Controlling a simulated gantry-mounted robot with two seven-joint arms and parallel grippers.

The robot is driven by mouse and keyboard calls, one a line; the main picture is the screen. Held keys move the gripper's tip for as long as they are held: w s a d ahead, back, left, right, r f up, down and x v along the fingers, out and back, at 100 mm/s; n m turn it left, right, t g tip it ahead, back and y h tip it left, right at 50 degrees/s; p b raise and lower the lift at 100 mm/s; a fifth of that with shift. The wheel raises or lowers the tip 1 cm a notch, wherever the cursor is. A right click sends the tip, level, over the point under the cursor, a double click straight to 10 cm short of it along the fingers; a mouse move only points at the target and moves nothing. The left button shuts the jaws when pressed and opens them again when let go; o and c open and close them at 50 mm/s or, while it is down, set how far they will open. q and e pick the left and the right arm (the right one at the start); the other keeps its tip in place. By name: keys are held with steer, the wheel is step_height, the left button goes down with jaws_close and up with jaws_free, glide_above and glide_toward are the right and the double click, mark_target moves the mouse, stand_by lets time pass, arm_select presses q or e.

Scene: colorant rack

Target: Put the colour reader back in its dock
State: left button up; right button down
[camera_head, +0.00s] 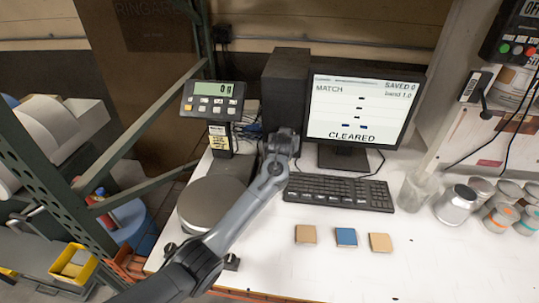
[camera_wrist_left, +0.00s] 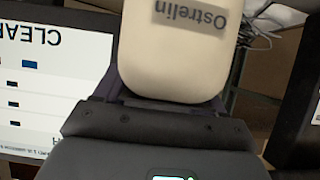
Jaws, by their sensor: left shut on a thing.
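My left gripper (camera_head: 284,138) is in front of the black computer tower, just left of the monitor. In the left wrist view it is shut on a rounded cream thing (camera_wrist_left: 180,60) with an upside-down "Ostrelin" label. The head view hides this thing, and I cannot tell for sure that it is the colour reader. A small dark-and-white fixture (camera_head: 475,86) sits on the white panel at the upper right with a black piece and cable beside it; I cannot tell whether it is the dock. My right gripper is not in view.
The monitor (camera_head: 360,105) reads "CLEARED", with a keyboard (camera_head: 338,191) below. A scale pan (camera_head: 211,203) and its "0 g" display (camera_head: 212,101) stand left. Several chips, including a blue one (camera_head: 346,237), lie in front. Cans (camera_head: 456,204) crowd the right; the front right bench is clear.

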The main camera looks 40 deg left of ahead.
arm_select(q)
steer(key=shift+s+a+f, duration=0.45)
steer(key=shift+a+f, duration=0.35)
steer(key=shift+f, duration=0.4)
steer(key=shift+s+a+f, duration=0.5)
steer(key=shift+a+f, duration=0.3)
steer(key=shift+f, duration=0.35)
steer(key=shift+s+a+f, duration=0.45)
steer(key=shift+a+f, duration=0.35)
steer(key=shift+f, duration=0.4)
steer(key=shift+f, duration=0.1)
steer(key=o, duration=1.7)
steer(key=shift+f, duration=0.15)
steer(key=shift+o, duration=0.2)
steer(key=shift+r, duration=0.2)
steer(key=shift+s+d+r, duration=0.2)
steer(key=shift+s+r, duration=0.1)
steer(key=shift+s, duration=0.15)
steer(key=p+v, duration=0.1)
steer(key=v, duration=0.9)
steer(key=shift+s+p, duration=0.35)
steer(key=shift+s, duration=0.05)
